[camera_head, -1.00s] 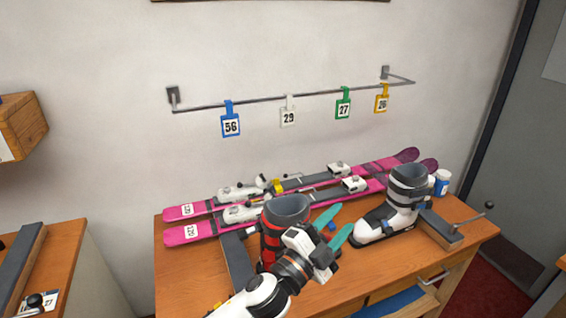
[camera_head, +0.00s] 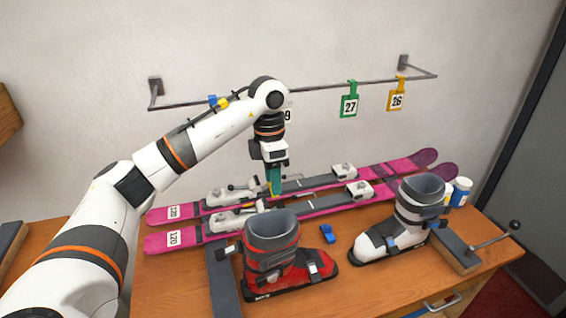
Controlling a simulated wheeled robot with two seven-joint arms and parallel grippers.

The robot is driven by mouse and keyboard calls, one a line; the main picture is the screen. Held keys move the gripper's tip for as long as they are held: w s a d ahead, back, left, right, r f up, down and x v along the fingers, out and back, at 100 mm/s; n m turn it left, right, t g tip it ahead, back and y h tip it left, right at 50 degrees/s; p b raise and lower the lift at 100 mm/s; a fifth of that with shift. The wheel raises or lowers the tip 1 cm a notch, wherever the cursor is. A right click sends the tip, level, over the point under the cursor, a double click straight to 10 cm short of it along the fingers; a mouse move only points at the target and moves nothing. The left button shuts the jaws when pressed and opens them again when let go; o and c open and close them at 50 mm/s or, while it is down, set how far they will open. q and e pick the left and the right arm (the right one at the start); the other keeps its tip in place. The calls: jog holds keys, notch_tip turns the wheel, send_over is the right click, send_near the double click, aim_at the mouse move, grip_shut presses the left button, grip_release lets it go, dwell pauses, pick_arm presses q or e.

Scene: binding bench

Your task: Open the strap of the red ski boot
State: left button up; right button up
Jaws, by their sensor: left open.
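The red ski boot (camera_head: 283,270) stands upright on the bench, its toe to the right and its grey liner showing at the top. A dark strap (camera_head: 268,261) crosses its shaft; I cannot tell from here whether it is fastened. My left gripper (camera_head: 275,180) points down behind the boot, above the pink skis and apart from the boot. It is open, with teal fingers, seen nearly edge-on. My right gripper is not in view.
A white and black boot (camera_head: 400,225) stands at the right, near a clamp lever (camera_head: 495,237) and a blue and white can (camera_head: 461,193). Pink skis (camera_head: 190,235) lie behind. A small blue block (camera_head: 328,240) lies between the boots. A tag rail (camera_head: 330,87) is on the wall.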

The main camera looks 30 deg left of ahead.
aim_at(270, 210)
pick_arm(q)
jog(key=f, duration=0.1)
jog(key=s+f+p, duration=0.1)
jog(key=f+p, duration=0.1)
jog(key=shift+s+a+f, duration=0.25)
jog(key=shift+a+f, duration=0.05)
notch_tip(270, 210, down, 6)
jog(key=shift+w+d+r+p, duration=0.1)
jog(key=shift+w+d+p, duration=0.05)
jog(key=shift+p, duration=0.9)
jog(key=shift+f, duration=0.85)
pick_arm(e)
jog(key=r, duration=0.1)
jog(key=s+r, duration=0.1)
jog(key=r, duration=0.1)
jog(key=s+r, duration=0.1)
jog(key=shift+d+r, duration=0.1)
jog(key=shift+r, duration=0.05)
pick_arm(q)
jog(key=shift+c, duration=0.2)
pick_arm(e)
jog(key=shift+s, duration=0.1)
pick_arm(q)
grip_shut()
